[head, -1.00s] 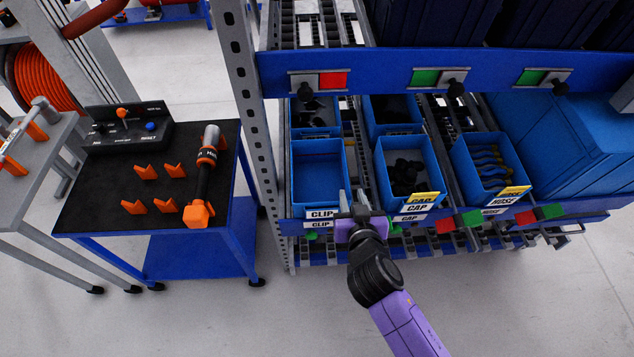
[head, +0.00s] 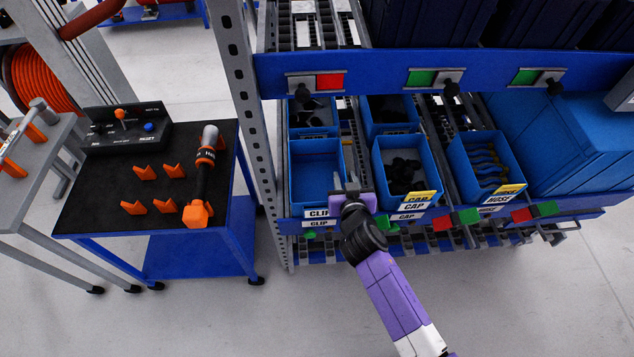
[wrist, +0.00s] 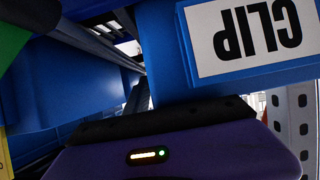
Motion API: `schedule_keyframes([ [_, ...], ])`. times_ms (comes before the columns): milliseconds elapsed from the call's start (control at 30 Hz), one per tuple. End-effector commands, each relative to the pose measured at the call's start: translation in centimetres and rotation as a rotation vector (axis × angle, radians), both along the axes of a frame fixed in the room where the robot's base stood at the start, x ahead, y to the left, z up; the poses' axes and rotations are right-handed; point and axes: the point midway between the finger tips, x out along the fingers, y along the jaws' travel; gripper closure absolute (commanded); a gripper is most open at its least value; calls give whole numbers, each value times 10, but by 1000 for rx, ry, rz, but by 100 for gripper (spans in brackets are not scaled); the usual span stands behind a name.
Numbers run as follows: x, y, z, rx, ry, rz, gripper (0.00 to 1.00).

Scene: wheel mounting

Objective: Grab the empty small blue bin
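The empty small blue bin (head: 317,170) with a CLIP label stands at the front left of the rack's lower shelf. My gripper (head: 341,189) is at the front right corner of this bin, right beside its label. In the wrist view the bin's front wall and CLIP label (wrist: 247,38) fill the upper right, upside down and very close above my gripper's purple body (wrist: 180,150). My fingers are mostly hidden, so I cannot tell how far apart they are or whether they touch the bin.
To the right stand a CAP bin (head: 404,176) with dark parts and a HOSE bin (head: 486,165) with hoses. A bin with black parts (head: 313,115) sits behind the empty one. A rack post (head: 246,110) and a tool cart (head: 100,200) are at the left.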

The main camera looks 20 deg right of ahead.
Motion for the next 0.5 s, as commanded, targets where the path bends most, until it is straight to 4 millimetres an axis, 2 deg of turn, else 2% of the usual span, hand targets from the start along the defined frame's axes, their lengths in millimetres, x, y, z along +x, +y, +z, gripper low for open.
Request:
schedule_keyframes([
  [33, 0, 0, 0, 0, 0, 0, 71],
  [167, 0, 0, 0, 0, 0, 0, 96],
  [200, 0, 0, 0, 0, 0, 0, 100],
  [500, 0, 0, 0, 0, 0, 0, 100],
])
